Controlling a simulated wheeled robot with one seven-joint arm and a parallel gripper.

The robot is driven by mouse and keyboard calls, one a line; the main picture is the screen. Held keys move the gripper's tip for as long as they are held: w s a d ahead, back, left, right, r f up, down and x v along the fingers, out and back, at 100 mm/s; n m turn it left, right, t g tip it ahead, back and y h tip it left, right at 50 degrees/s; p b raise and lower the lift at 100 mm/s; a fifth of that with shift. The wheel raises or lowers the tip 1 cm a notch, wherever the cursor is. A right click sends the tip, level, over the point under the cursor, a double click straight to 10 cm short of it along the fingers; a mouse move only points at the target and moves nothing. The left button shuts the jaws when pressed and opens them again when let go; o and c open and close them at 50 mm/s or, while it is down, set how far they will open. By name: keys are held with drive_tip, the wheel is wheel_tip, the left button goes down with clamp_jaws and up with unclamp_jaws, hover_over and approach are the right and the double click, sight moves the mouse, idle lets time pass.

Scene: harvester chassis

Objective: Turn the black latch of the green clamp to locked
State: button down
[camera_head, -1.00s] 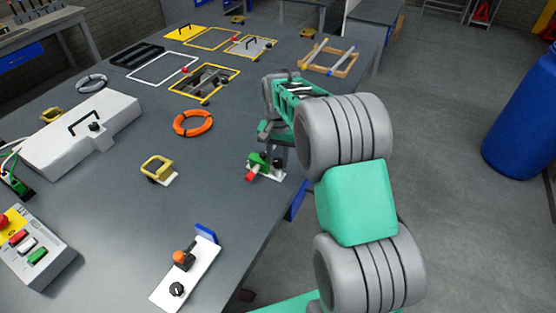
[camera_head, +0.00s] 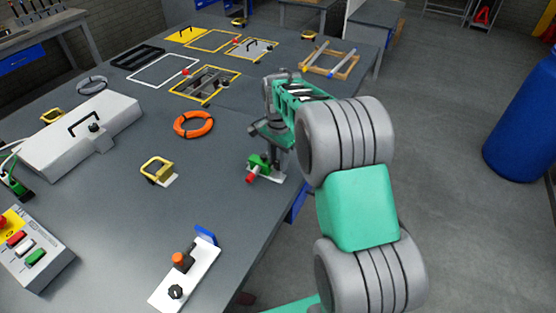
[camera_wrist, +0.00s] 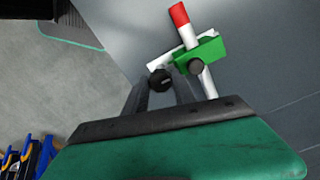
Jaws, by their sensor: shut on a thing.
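The green clamp (camera_head: 258,163) sits near the right edge of the table, with a red-tipped handle pointing toward the lower left. In the wrist view, the clamp's green body (camera_wrist: 209,50) shows ahead of the fingers, with a white bar and a dark round knob on its face. The black latch (camera_wrist: 160,80) lies between my fingertips.
An orange ring (camera_head: 193,125) and a yellow-handled clamp (camera_head: 158,171) lie to the left. A white plate with an orange knob (camera_head: 187,270) lies at the front. Bare table surrounds the clamp on its left. The table's edge and floor are close on the right.

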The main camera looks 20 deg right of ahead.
drive_tip(key=c, duration=1)
unclamp_jaws()
drive_tip(key=shift+c, duration=0.2)
